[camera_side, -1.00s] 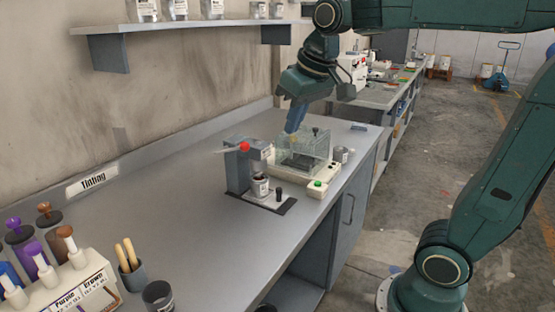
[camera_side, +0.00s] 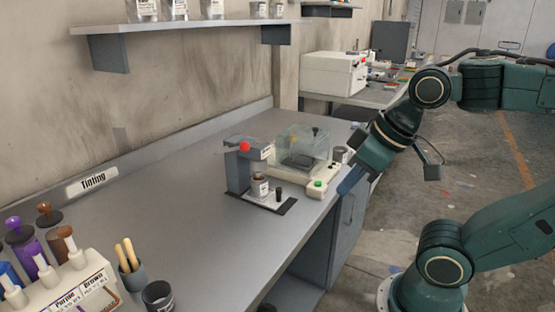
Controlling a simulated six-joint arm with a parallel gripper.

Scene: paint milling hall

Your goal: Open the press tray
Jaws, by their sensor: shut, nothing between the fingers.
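I cannot tell for sure which thing is the press tray. A small grey stand (camera_side: 237,172) with a red knob (camera_side: 244,146) holds a small labelled tin (camera_side: 260,187) over its dark-edged base. Behind it sits a cream device (camera_side: 290,178) with a clear cover (camera_side: 303,142) over a dark plate and a green button (camera_side: 318,183) at its front. My gripper (camera_side: 350,184) has blue fingers, pointing down and left, shut and empty. In the picture it is right of the green button, by the bench's front edge, and looks apart from the devices.
A small tin (camera_side: 341,154) stands right of the clear cover. A white machine (camera_side: 334,75) stands on the farther bench. A shelf (camera_side: 190,25) with tins hangs on the wall. Brush pot (camera_side: 133,280) and pigment rack (camera_side: 75,285) are at front left. The bench middle (camera_side: 170,215) is clear.

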